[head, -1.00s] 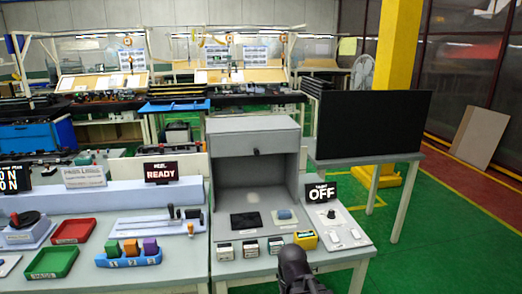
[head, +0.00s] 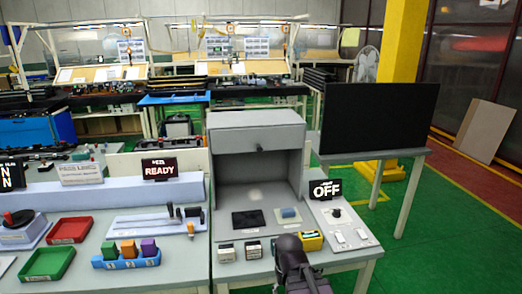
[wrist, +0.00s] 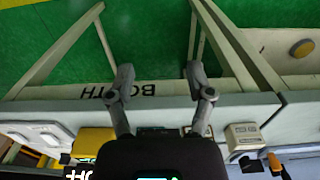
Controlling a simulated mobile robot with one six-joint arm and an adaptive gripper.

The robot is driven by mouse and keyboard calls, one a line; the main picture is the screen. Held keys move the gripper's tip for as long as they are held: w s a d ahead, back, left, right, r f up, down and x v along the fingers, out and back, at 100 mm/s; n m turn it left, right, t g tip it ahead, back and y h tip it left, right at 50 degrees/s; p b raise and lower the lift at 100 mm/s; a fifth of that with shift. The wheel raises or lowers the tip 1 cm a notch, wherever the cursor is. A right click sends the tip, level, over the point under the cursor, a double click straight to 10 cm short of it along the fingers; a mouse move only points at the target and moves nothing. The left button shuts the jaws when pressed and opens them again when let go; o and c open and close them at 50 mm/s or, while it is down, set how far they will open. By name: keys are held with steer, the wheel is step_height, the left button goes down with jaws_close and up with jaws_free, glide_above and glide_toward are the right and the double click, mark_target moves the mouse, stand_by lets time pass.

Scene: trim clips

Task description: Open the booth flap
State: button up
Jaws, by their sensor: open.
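The booth (head: 296,170) is a grey box on the table in the middle of the head view. Its flap (head: 235,143) is a grey panel across the upper front, with a small dark knob (head: 256,138). Below the panel the booth front is open, and I see inside. My gripper (wrist: 157,78) is open and empty in the wrist view, its two fingers apart over the table's front edge. In the head view my dark gripper (head: 289,245) is in front of and below the booth, well apart from the flap. Its fingertips are hard to make out there.
Small boxes (head: 227,252) and a yellow box (head: 311,240) stand near the front edge. An OFF sign (head: 325,188) and a black screen (head: 376,117) are to the right.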

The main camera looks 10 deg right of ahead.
steer(key=w+r+m+t+p, duration=0.3)
steer(key=w+r+t, duration=0.15)
steer(key=w, duration=0.65)
steer(key=m+t+p, duration=0.6)
steer(key=t, duration=0.8)
glide_toward(261, 149)
steer(key=s, duration=0.3)
steer(key=shift+s+a+r+g, duration=0.1)
steer(key=shift+s+r+g, duration=0.05)
steer(key=shift+g, duration=0.1)
steer(key=w, duration=1.3)
steer(key=shift+w, duration=0.4)
